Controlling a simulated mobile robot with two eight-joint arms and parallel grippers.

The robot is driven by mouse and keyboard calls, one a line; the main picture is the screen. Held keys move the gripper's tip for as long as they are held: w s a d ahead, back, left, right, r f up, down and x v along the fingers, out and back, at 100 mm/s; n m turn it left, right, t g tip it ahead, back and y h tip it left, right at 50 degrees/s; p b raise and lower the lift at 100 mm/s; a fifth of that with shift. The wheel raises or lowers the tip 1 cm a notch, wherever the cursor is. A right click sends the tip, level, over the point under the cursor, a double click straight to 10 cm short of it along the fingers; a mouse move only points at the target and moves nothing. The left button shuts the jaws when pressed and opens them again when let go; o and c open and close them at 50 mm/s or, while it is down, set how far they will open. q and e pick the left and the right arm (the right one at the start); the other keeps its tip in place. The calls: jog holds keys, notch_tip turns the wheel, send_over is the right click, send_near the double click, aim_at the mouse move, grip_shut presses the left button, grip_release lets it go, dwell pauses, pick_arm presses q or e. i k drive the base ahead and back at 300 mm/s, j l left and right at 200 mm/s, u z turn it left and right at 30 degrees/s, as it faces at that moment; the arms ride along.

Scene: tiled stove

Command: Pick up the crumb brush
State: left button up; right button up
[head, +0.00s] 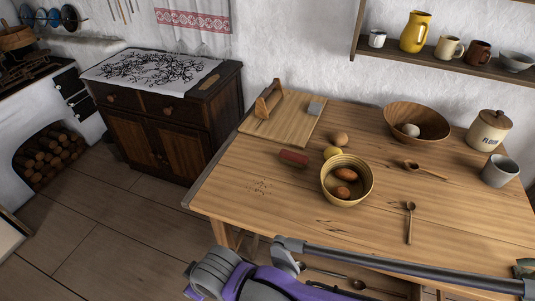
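A small reddish-brown block-like thing (293,158), which looks like the crumb brush, lies on the wooden table (225,195) left of a yellow bowl (326,187). Its bristles cannot be made out. A patch of dark crumbs (260,187) lies on the table in front of it and to its left. My purple and grey arm parts cross the bottom of the head view, before the table's front edge. I see no gripper fingertips, so neither gripper shows, and nothing touches the brush.
Eggs lie in and behind the yellow bowl, beside a lemon-like thing (332,153). A cutting board (283,122) with a wooden tool and scraper is behind. A wooden bowl (400,125), jar (488,130), mug (499,171) and spoons stand or lie right. The front left tabletop is mostly clear.

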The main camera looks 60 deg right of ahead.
aim_at(286, 156)
jog(key=i+z, duration=0.2)
jog(key=z, duration=0.2)
jog(key=i+z, duration=0.2)
jog(key=z, duration=0.15)
jog(key=i+z, duration=0.2)
jog(key=z, duration=0.2)
jog(key=i+z, duration=0.2)
jog(key=z, duration=0.15)
jog(key=i+l+z, duration=0.1)
jog(key=z, duration=0.3)
jog(key=i+j+z, duration=0.1)
jog(key=i+z, duration=0.25)
